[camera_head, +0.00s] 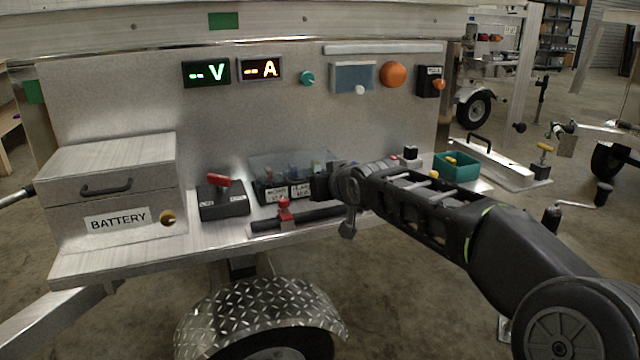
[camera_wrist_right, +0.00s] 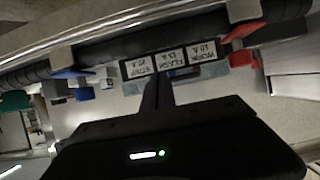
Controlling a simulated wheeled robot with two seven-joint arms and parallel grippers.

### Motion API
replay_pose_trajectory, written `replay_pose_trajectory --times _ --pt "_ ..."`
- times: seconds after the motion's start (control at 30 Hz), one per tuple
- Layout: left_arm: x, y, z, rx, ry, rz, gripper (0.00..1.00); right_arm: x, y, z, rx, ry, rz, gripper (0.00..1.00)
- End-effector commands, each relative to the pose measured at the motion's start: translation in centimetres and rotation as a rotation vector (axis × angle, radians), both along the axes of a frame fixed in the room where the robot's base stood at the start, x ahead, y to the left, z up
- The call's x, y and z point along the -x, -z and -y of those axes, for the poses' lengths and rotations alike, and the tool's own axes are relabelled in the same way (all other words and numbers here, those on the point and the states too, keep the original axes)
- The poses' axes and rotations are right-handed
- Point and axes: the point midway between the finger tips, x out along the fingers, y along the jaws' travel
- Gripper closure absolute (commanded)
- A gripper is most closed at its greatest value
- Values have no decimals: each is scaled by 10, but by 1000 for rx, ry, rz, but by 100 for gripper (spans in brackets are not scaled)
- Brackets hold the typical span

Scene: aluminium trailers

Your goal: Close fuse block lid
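The fuse block (camera_head: 270,192) is a black box with white labels on its front, on the trailer's metal shelf. It also shows in the right wrist view (camera_wrist_right: 128,72). Its clear lid (camera_head: 262,164) appears raised, tilted up behind the coloured fuses. My right gripper (camera_head: 322,186) is at the block's right end and hides that part; I cannot tell whether it touches. In the right wrist view, its fingers (camera_wrist_right: 157,96) appear as one narrow dark bar, together, reaching toward the labels, with nothing visible between them. My left gripper is not in view.
A red-handled switch (camera_head: 219,183) stands left of the block, beside the battery box (camera_head: 112,190). A black bar with a red clamp (camera_head: 285,210) lies in front. A green bin (camera_head: 457,167) stands right, past my arm. Displays (camera_head: 206,72) and knobs line the panel above.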

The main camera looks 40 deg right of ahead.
Motion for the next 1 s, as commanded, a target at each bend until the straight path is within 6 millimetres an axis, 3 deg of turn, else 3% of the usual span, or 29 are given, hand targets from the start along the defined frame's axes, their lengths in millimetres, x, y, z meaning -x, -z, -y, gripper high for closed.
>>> replay_pose_trajectory --times 0.37,0.8,1.0 --pt "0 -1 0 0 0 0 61 3 1 -1 -2 0 -6 100" --pt "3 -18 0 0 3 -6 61 57 -30 -19 1 1 1 100" --pt "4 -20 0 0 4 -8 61 68 -34 -24 1 1 1 100"
